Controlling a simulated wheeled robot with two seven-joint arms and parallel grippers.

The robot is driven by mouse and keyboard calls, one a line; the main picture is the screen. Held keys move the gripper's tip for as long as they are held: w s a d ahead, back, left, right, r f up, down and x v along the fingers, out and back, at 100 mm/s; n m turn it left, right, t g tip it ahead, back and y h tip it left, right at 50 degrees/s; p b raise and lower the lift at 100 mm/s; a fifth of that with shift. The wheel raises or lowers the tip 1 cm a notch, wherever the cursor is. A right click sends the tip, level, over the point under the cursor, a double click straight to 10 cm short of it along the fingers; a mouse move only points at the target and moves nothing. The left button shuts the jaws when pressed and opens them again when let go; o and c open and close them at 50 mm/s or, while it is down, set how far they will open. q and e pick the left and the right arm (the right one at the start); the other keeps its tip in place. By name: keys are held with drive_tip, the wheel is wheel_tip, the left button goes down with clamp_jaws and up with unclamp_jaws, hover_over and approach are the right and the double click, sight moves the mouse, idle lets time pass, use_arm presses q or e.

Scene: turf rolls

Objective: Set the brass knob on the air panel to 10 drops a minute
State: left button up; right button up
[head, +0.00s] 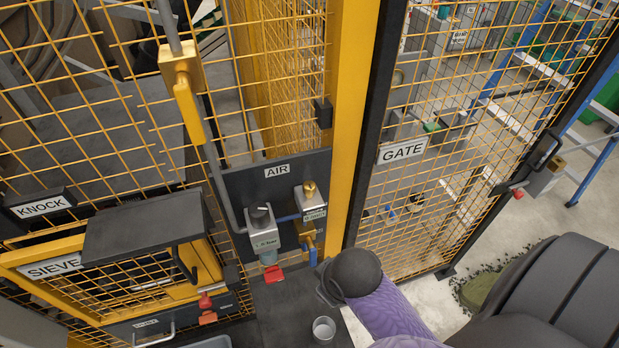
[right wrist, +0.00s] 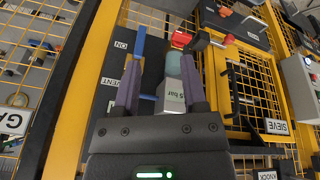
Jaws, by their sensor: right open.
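The air panel (head: 232,186) is a dark plate with an AIR sign, low on the yellow mesh fence in the head view. The brass knob (head: 310,188) tops a small grey unit at its right; its scale is too small to read. A black knob (head: 260,213) tops the grey regulator to its left. In the right wrist view my right gripper (right wrist: 161,62) is open, its fingers in front of the panel, with the regulator body (right wrist: 172,97) marked "5 bar" showing between them. I cannot make out the brass knob there, nor contact. My left gripper is not in view.
A metal cup (head: 323,330) stands on a dark surface below the panel. The SIEVE hatch (head: 120,275) is to the left, the GATE sign (head: 402,151) to the right. A yellow lever (head: 188,108) hangs above.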

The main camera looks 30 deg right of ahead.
drive_tip(key=w+d+r+p, duration=0.2)
drive_tip(key=w+d+r, duration=0.15)
drive_tip(key=r, duration=0.35)
drive_tip(key=n+y, duration=0.3)
drive_tip(key=n, duration=0.1)
approach(310, 185)
drive_tip(key=f, duration=0.1)
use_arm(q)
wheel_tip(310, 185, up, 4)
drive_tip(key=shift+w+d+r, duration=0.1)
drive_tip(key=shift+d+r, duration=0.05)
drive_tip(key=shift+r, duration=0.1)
use_arm(e)
drive_tip(key=x, duration=0.9)
drive_tip(key=shift+w+a+f, duration=0.15)
drive_tip(key=shift+w+f, duration=0.05)
drive_tip(key=shift+w, duration=0.05)
clamp_jaws()
